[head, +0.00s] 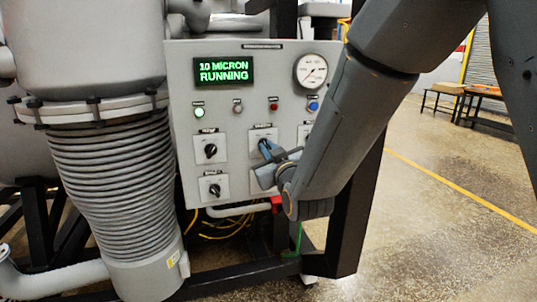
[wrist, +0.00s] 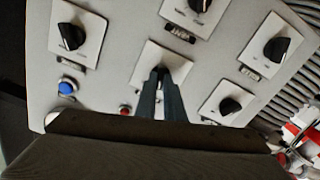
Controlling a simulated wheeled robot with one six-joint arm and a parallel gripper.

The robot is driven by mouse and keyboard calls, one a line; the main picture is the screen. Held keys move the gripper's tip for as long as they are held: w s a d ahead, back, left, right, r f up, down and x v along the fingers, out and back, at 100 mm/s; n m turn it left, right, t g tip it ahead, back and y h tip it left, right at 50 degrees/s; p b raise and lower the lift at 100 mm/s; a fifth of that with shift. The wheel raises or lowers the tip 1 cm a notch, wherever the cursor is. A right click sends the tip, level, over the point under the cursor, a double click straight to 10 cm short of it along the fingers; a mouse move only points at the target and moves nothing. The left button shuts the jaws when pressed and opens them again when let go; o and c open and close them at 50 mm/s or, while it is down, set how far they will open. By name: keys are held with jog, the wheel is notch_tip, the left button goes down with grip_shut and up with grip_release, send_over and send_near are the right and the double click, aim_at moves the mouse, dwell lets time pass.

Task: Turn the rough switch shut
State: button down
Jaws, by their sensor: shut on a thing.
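A grey control panel (head: 228,132) carries several black rotary switches on pale square plates. My gripper (head: 265,147) is shut on the middle switch of the upper row, below the red lamp (head: 273,106). In the wrist view, my gripper (wrist: 160,82) has its two dark fingers on both sides of this black knob (wrist: 160,72), hiding much of it. The knob's plate (wrist: 181,66) shows around the fingers.
Neighbouring switches sit close by: upper left (head: 210,150), lower left (head: 214,190), and one at right (wrist: 72,36). A display (head: 224,71) reads "10 MICRON RUNNING". A round gauge (head: 311,70) is at upper right. A ribbed bellows (head: 115,185) stands left; open floor lies right.

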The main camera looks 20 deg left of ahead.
jog(key=shift+n+b, duration=0.45)
jog(key=shift+n, duration=0.75)
jog(key=c, duration=1.9)
grip_release()
jog(key=shift+o, duration=0.2)
jog(key=b+v, duration=0.2)
jog(key=v, duration=0.6)
jog(key=shift+w, duration=0.1)
